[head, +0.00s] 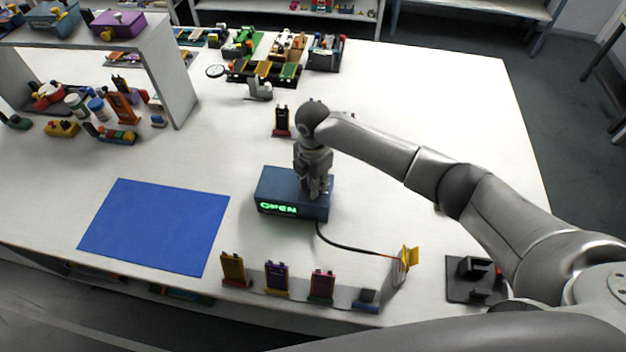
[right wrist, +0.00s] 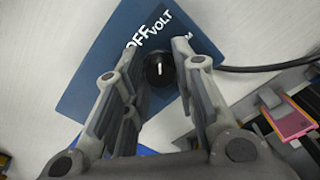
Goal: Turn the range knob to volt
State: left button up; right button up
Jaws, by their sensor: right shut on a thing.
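The blue meter box (head: 275,185) stands on the white table, its green display (head: 285,208) reading "OPEN". My right gripper (head: 318,190) points down over the box's right part and hides the knob in the head view. In the right wrist view the black range knob (right wrist: 160,71) with a white pointer line sits between the fingers of my right gripper (right wrist: 164,64), which is shut on it. The white labels OFF (right wrist: 150,28), VOLT (right wrist: 178,20) and a partly hidden one ending in M lie beyond the knob. The line points roughly up, towards the labels. My left gripper is not in view.
A black cable (head: 350,246) runs from the box to a yellow clip (head: 409,258) on the right. Several pouch cells stand in a front rack (head: 300,292). A blue mat (head: 155,225) lies left of the box. A black fixture (head: 474,278) stands at right.

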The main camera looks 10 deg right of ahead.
jog(key=shift+w, duration=0.1)
jog(key=o, duration=1)
jog(key=shift+o, duration=0.2)
jog(key=shift+r, duration=0.1)
notch_tip(320, 180, up, 12)
dwell(0.3)
